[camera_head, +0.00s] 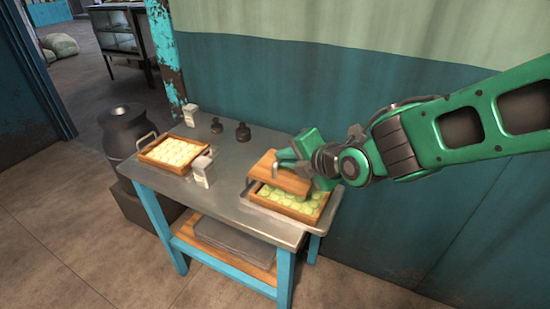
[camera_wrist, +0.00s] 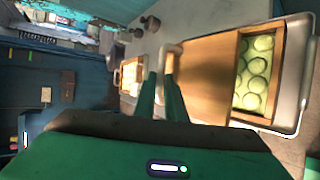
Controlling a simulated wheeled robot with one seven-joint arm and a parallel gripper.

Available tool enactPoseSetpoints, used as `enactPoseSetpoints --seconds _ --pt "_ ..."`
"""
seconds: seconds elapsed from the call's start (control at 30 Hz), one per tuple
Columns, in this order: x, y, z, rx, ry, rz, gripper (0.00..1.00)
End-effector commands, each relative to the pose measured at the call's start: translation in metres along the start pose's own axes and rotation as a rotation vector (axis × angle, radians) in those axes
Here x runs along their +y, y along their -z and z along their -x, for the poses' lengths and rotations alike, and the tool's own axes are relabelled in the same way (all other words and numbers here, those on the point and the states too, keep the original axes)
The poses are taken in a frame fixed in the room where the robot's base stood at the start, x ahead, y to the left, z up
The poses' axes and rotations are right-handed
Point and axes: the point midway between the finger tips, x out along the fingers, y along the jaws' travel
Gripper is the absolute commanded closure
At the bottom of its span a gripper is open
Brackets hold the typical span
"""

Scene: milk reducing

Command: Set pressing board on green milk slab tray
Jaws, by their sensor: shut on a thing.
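The wooden pressing board (camera_head: 280,178) is held in my gripper (camera_head: 287,160) above the green milk slab tray (camera_head: 318,218). My gripper is shut on the board's handle. The tray has wooden sides and holds several round green slabs; the board covers its back part in the head view. In the wrist view the board (camera_wrist: 208,75) hangs beside the visible green slabs (camera_wrist: 257,70), and the fingers (camera_wrist: 160,85) meet at the pale handle (camera_wrist: 168,58). The board looks slightly tilted and apart from the slabs; the exact gap cannot be told.
A metal table (camera_head: 225,205) carries a second wooden tray (camera_head: 172,153) with pale slabs at the left. A metal pan (camera_head: 262,208) lies under the green tray. A wall (camera_head: 300,90) stands close behind.

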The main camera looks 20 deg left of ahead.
Motion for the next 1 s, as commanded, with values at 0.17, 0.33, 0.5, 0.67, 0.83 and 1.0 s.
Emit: enactPoseSetpoints --seconds 0.17,0.33,0.5,0.67,0.83,1.0 --pt "-0.012 -0.018 0.000 -0.002 -0.003 -0.003 1.00" --pt "-0.020 -0.022 -0.002 -0.003 -0.004 -0.005 1.00" --pt "-0.032 -0.023 -0.007 -0.008 -0.002 -0.008 1.00" --pt "-0.045 -0.022 -0.013 -0.010 0.000 -0.009 1.00" --pt "-0.057 -0.019 -0.020 -0.011 0.000 -0.010 1.00" --pt "-0.066 -0.017 -0.026 -0.012 -0.001 -0.010 1.00"
